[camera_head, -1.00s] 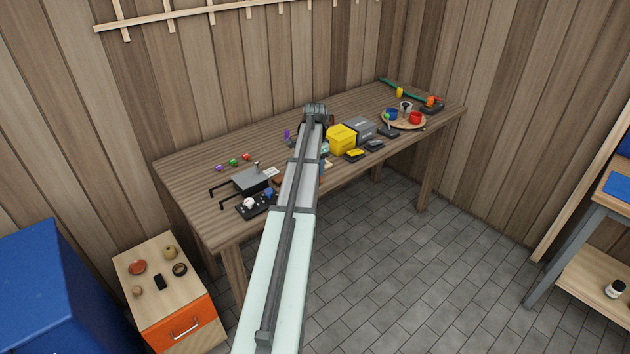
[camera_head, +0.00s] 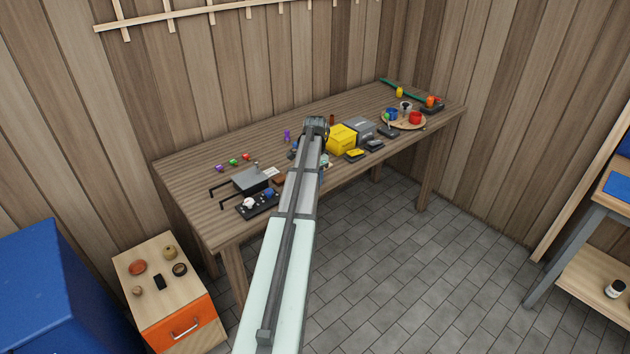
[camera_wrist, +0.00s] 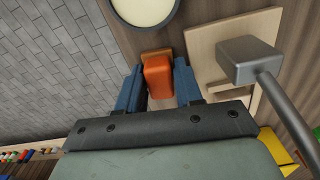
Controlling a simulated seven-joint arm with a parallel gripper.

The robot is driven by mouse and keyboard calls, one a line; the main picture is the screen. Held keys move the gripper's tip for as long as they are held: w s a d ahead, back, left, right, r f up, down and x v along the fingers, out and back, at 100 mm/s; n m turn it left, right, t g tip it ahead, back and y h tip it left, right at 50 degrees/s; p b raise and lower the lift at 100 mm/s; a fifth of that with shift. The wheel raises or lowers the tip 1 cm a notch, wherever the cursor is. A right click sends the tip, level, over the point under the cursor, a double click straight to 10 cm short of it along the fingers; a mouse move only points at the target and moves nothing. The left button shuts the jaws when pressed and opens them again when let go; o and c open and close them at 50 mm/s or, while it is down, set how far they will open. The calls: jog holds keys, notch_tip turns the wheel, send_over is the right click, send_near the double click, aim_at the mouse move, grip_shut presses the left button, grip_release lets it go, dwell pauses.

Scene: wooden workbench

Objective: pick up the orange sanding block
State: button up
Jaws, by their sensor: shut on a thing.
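The orange sanding block (camera_wrist: 158,80) shows in the wrist view, between the two blue fingers of my gripper (camera_wrist: 158,84). My gripper is shut on it, with a finger at each side. A tan strip shows at the block's far end. In the head view my arm (camera_head: 300,180) reaches over the workbench (camera_head: 190,165) and hides the block and the fingertips.
In the wrist view a grey hammer-like head (camera_wrist: 248,60) on a rod and a pale wooden piece (camera_wrist: 205,50) lie close on the right. A round cream disc (camera_wrist: 143,8) is beyond the block. In the head view a yellow box (camera_head: 341,139) stands right of my arm.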

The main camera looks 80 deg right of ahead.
notch_tip(320, 180, up, 10)
jog(key=shift+r, duration=0.1)
dwell(0.7)
jog(key=o, duration=0.3)
jog(key=shift+c, duration=1.2)
